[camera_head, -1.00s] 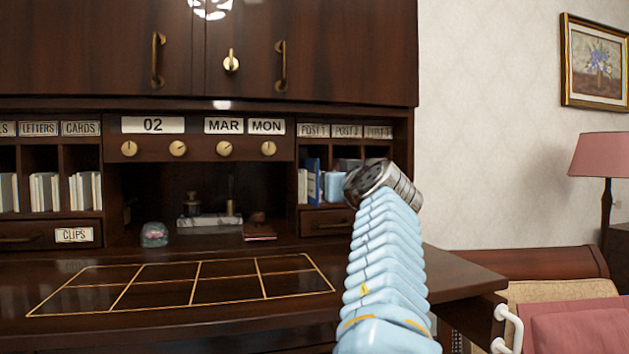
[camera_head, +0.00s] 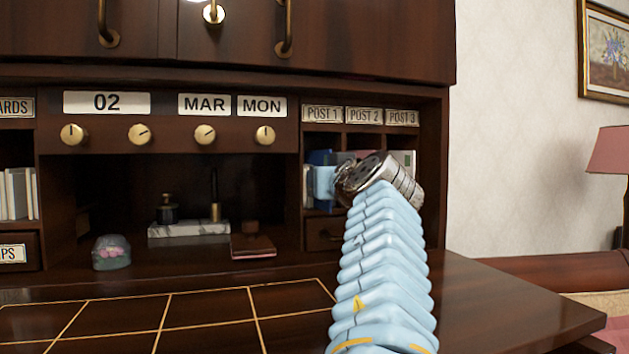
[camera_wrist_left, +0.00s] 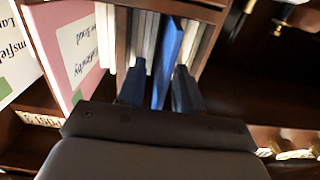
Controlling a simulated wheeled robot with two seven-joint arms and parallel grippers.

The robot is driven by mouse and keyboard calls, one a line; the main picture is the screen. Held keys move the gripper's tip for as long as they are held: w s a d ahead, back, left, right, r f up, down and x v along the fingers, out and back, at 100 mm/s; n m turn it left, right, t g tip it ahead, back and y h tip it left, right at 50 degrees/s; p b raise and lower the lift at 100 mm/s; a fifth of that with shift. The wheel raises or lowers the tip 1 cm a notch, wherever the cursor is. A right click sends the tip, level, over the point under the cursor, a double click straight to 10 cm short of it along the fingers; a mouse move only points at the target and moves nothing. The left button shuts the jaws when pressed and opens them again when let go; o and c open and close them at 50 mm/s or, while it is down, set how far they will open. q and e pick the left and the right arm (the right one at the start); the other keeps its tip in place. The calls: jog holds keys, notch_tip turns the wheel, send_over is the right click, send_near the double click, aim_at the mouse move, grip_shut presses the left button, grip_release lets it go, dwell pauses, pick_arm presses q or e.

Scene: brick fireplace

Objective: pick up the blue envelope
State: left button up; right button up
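The blue envelope (camera_wrist_left: 168,52) stands upright among pale envelopes in the left wrist view. Its blue edge also shows in the POST 1 compartment (camera_head: 320,157) in the head view. My left gripper (camera_wrist_left: 161,88) is open, with one dark finger on each side of the blue envelope and a visible gap to it. In the head view my arm reaches up to the post compartments and its metal wrist hides part of them. The fingertips are not clear there. My right gripper is not in view.
A pink envelope (camera_wrist_left: 82,45) and a white one stand beside the blue one's compartment. On the desk are a glass paperweight (camera_head: 111,253), a marble pen stand (camera_head: 188,230) and a small reddish-brown booklet (camera_head: 252,246). The gold-lined desktop (camera_head: 190,315) is clear.

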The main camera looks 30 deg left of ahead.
pick_arm(q)
grip_shut()
jog(key=shift+r, duration=0.15)
